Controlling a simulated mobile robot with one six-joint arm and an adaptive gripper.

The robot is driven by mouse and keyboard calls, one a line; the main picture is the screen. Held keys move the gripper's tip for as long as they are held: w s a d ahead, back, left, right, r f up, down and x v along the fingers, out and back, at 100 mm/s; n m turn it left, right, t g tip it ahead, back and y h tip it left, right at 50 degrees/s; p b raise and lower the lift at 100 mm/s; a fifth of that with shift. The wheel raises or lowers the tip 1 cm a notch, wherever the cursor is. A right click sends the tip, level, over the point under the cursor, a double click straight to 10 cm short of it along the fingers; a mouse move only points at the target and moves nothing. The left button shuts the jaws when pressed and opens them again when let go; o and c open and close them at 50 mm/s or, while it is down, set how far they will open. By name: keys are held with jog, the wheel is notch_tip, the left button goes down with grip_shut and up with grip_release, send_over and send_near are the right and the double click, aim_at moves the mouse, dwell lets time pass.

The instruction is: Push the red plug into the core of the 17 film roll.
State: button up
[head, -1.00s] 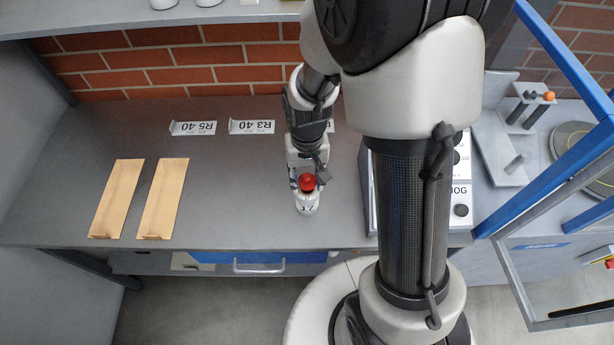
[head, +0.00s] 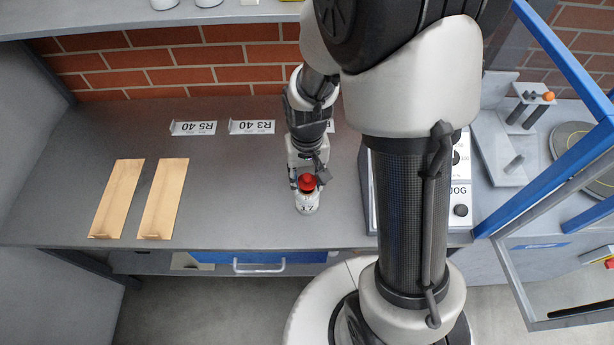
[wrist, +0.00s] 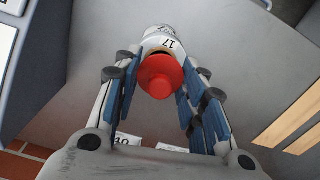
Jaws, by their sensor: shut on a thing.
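The 17 film roll (head: 308,205) is a white cylinder marked 17, standing upright near the bench's front edge. In the wrist view the roll (wrist: 163,38) shows beyond the plug. The red plug (head: 307,182) is at the roll's top end. In the wrist view the plug (wrist: 161,76) covers most of that end, with a thin dark rim showing beside it. How deep the plug sits in the core cannot be told. My gripper (wrist: 158,88) has its blue-padded fingers on either side of the plug and is shut on it. In the head view my gripper (head: 307,177) is at the roll's top.
Two tan strips (head: 163,198) lie to the left on the grey bench (head: 240,190). Labels R5 40 (head: 193,128) and R3 40 (head: 252,127) stand at the back. A white control box (head: 461,185) stands close on the right. The bench between strips and roll is clear.

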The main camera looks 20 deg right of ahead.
aim_at(307, 176)
jog(key=shift+f+b, duration=0.65)
jog(key=shift+f, duration=0.2)
jog(key=o, duration=0.9)
jog(key=shift+c, duration=0.2)
jog(key=shift+r, duration=0.15)
notch_tip(307, 176, up, 12)
jog(key=shift+f, duration=0.1)
dwell(0.7)
jog(key=s+r+n+t, duration=0.1)
jog(key=s+r+t, duration=0.3)
jog(key=s+r, duration=0.7)
jog(key=s, duration=0.4)
jog(key=shift+r+n+t, duration=0.3)
jog(key=shift+n, duration=0.1)
